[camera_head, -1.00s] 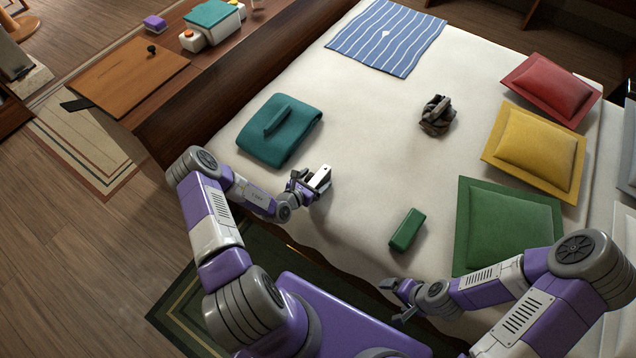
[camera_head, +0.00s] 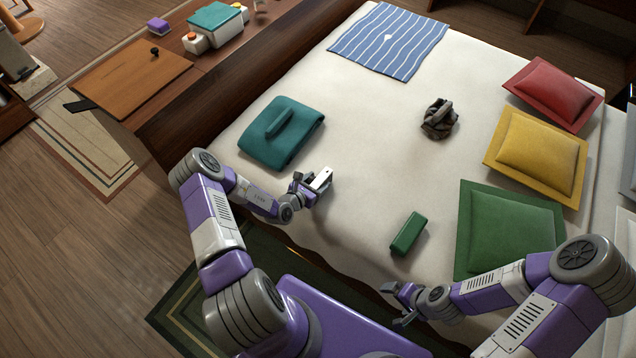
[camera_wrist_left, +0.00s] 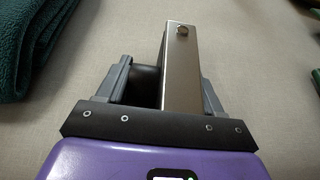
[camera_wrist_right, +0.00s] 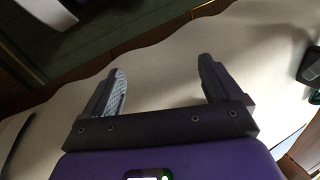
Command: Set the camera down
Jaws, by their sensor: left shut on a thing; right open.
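The camera (camera_head: 321,179) is a small silvery-white and dark box. My left gripper (camera_head: 311,187) is shut on it over the front left part of the bed. In the left wrist view the camera (camera_wrist_left: 181,70) stands between the fingers, its pale metal face with a small round button turned up. I cannot tell whether its underside touches the sheet. My right gripper (camera_head: 402,302) is open and empty at the bed's front edge; the right wrist view shows its two fingers (camera_wrist_right: 160,90) wide apart.
On the white bed (camera_head: 350,130) are a folded teal blanket (camera_head: 270,145), a green box-like item (camera_head: 408,234), a dark crumpled item (camera_head: 439,120), a striped cloth (camera_head: 375,50) and green (camera_head: 510,235), yellow (camera_head: 537,150) and red (camera_head: 553,92) cushions. The bed's middle is clear.

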